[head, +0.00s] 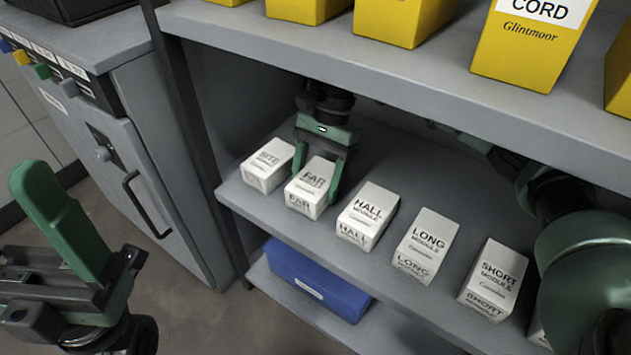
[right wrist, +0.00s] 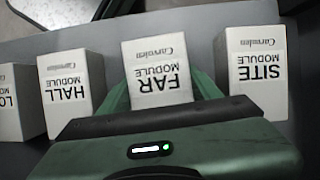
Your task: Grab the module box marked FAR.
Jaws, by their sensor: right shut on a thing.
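The white module box marked FAR (head: 311,187) stands on the middle shelf (head: 415,267), second from the left in a row of boxes. My right gripper (head: 322,180) reaches in from behind the row and is shut on the FAR box, with a finger on each side of it. In the right wrist view the FAR box (right wrist: 160,73) sits between the green fingers, its label upside down. My left gripper (head: 50,225) is at the lower left, away from the shelf and empty; its finger gap cannot be made out.
The SITE box (head: 268,165) stands close on the left, the HALL box (head: 367,215) on the right. LONG (head: 426,245) and SHORT (head: 494,280) boxes stand farther right. Yellow boxes (head: 530,45) stand on the shelf above. A blue bin (head: 316,280) is below. A grey cabinet (head: 150,150) is left.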

